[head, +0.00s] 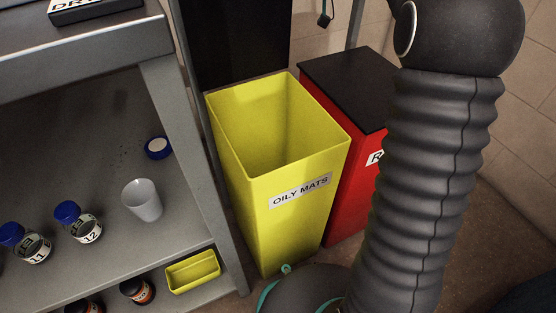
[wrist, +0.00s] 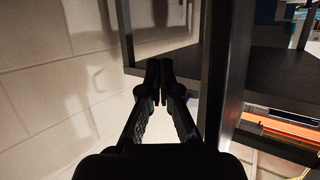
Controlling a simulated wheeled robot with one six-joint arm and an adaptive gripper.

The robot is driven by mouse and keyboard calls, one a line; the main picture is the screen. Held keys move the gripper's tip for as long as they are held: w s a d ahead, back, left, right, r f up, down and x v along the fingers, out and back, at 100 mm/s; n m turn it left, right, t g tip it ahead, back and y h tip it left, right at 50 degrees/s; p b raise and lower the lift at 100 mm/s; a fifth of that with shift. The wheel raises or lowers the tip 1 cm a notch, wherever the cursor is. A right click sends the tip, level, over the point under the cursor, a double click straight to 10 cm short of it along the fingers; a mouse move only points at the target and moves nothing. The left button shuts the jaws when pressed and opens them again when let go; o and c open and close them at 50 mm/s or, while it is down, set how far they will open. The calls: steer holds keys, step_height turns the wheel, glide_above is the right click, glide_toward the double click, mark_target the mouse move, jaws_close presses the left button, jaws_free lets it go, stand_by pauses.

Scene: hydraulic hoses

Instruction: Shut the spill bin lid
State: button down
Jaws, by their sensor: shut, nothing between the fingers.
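A yellow bin (head: 282,205) labelled "OILY MATS" stands open in the middle of the head view, and its visible inside looks empty. A black upright panel (head: 240,38) rises behind its back edge and looks like its raised lid; its top is cut off by the frame. My gripper (wrist: 161,80) shows in the wrist view with its fingers together and nothing between them. It is apart from the bin, which I cannot make out in the wrist view. The gripper is not visible in the head view.
A red bin (head: 349,190) with a flat black lid (head: 348,84) stands right of the yellow one. A grey rack (head: 160,85) at left holds bottles, a cup (head: 143,200) and a yellow tray (head: 193,272). A dark post (wrist: 224,75) stands close right of my fingers.

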mark_target(275, 1)
steer(key=shift+s+d+f+b, duration=0.15)
steer(key=shift+s+d+b, duration=0.05)
steer(key=shift+s+b, duration=0.35)
steer(key=shift+s+d+f+b, duration=0.1)
steer(key=shift+s+d+b, duration=0.15)
steer(key=shift+s+b, duration=0.3)
steer(key=shift+s+d+f+b, duration=0.15)
steer(key=shift+s+d+b, duration=0.05)
steer(key=shift+s+b, duration=0.35)
steer(key=shift+s+d+r, duration=0.1)
steer(key=shift+s, duration=0.15)
steer(key=s+d+f, duration=0.1)
steer(key=s+d, duration=0.2)
steer(key=s, duration=0.3)
steer(key=shift+s, duration=0.4)
steer(key=shift+f, duration=0.1)
steer(key=s+d+f, duration=0.3)
steer(key=s+f, duration=0.2)
steer(key=s, duration=0.3)
steer(key=shift+s+d, duration=0.15)
stand_by(0.3)
